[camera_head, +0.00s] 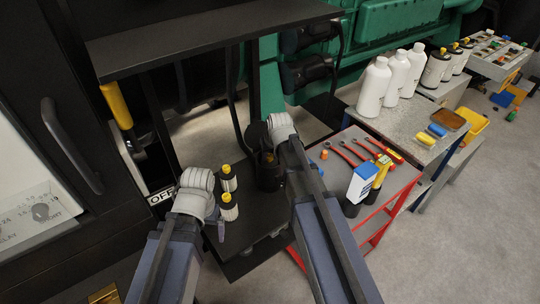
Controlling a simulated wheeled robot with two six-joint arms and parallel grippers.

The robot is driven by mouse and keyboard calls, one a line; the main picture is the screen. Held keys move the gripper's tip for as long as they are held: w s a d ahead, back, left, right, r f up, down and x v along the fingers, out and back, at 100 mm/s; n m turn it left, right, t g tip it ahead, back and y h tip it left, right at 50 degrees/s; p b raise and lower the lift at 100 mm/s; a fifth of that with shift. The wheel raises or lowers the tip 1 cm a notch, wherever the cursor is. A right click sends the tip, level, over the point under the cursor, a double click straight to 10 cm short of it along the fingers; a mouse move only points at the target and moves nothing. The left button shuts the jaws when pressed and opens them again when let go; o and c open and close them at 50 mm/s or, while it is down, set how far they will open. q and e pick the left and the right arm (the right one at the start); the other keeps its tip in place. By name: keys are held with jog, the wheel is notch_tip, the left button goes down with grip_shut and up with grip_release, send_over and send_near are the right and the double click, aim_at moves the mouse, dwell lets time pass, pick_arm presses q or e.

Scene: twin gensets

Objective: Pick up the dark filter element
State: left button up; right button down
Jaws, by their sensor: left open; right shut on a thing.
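A dark, roughly cylindrical thing, which looks like the dark filter element (268,178), is upright over the black shelf (258,222) in the middle. My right gripper (268,158) is shut on it from above; the dark jaws blend into it. I cannot tell whether its bottom touches the shelf. My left gripper (221,222) is open at the left of the shelf, mostly hidden behind its own wrist. Two small yellow-capped filters with pale bands, an upper one (228,180) and a lower one (228,208), stand beside it, apart from the dark element.
A red cart (372,232) at right carries wrenches (350,153), a blue-and-white box (362,184) and a yellow-handled tool (380,172). Behind, a grey bench (395,128) holds white bottles (374,88). A black panel (210,35) overhangs the shelf.

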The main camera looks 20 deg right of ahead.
notch_tip(320, 180, up, 15)
jog(key=p, duration=1.4)
